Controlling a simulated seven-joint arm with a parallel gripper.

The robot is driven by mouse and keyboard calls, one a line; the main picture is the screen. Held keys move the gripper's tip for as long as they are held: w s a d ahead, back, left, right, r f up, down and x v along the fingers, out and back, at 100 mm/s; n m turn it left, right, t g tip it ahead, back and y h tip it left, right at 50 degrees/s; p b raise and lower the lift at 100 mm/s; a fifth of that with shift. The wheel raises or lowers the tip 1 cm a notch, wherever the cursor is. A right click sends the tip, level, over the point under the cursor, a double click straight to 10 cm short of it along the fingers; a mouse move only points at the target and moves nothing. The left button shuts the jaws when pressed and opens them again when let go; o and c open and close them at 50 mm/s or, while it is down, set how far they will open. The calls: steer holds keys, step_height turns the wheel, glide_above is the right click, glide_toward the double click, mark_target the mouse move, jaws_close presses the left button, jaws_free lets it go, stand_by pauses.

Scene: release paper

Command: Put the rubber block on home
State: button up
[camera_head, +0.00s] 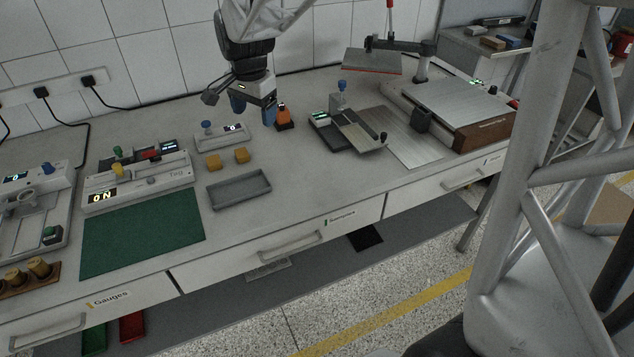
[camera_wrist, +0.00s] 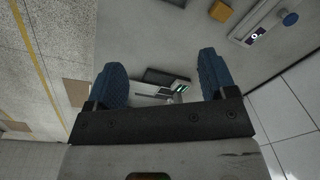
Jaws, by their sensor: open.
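My gripper (camera_head: 254,110) has two blue fingertips and hangs above the back of the bench, beside a small orange-topped piece with a dark base (camera_head: 284,118). In the wrist view my gripper (camera_wrist: 164,80) is open, with nothing held between its fingers. A dark upright block (camera_head: 422,120) stands by the silver plate at the right; I cannot tell for sure whether it is the rubber block. A device with a green display (camera_head: 320,116) stands right of my gripper and also shows between the fingers in the wrist view (camera_wrist: 180,86). I cannot make out a place marked home.
A green mat (camera_head: 142,236) lies at left. A metal sheet (camera_head: 395,140) and a raised flat plate (camera_head: 373,61) are at right.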

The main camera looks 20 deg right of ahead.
steer(key=s+d+r+n+t, duration=0.1)
steer(key=s+n, duration=0.9)
steer(key=s, duration=2)
steer(key=shift+s+d+n+t, duration=0.3)
steer(key=shift+d+n, duration=0.1)
steer(key=shift+d, duration=0.4)
